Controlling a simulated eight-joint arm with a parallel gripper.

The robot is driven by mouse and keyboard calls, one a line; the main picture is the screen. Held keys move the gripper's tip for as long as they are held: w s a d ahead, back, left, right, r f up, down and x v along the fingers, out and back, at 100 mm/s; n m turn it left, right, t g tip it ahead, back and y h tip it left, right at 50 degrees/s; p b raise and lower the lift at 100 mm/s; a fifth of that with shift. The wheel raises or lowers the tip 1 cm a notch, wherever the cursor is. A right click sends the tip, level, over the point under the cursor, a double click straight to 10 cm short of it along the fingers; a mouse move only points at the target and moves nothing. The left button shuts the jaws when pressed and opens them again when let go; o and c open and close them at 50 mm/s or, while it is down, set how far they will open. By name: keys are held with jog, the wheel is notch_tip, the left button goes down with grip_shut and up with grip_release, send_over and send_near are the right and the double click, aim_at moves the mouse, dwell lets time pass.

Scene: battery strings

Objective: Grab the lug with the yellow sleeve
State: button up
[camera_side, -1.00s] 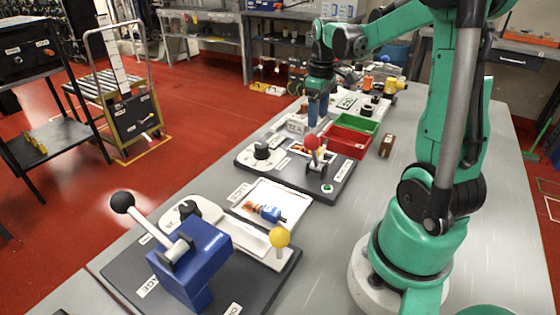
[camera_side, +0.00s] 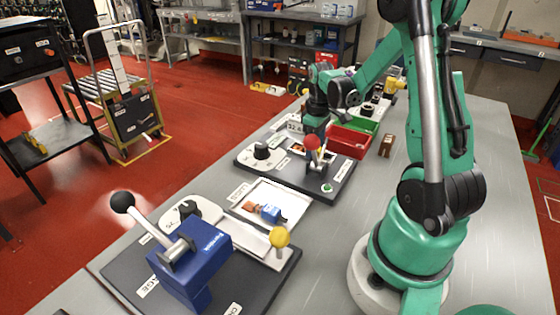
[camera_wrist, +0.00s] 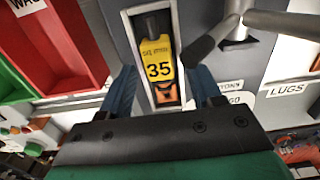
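The lug with the yellow sleeve (camera_wrist: 158,64) shows in the wrist view, its sleeve marked 35, with a dark upper end and a copper lower end. It lies in a narrow pale-rimmed slot. My gripper (camera_wrist: 163,78) is open, with one blue finger on each side of the slot, apart from the lug. In the side view my gripper (camera_side: 316,128) points down beside the far black board, close to the red-knobbed lever. I cannot make out the yellow-sleeved lug there.
A lever with a red knob (camera_side: 312,142) stands close to my gripper; its grey handle (camera_wrist: 205,42) nears the right finger. Red (camera_side: 349,142) and green (camera_side: 363,125) bins stand behind. A white tray (camera_side: 297,203) holds a blue-sleeved lug (camera_side: 271,213). A blue crimper (camera_side: 200,255) stands in front.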

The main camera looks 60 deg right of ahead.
grip_shut()
jog(key=shift+r, duration=2.55)
jog(key=shift+r, duration=0.1)
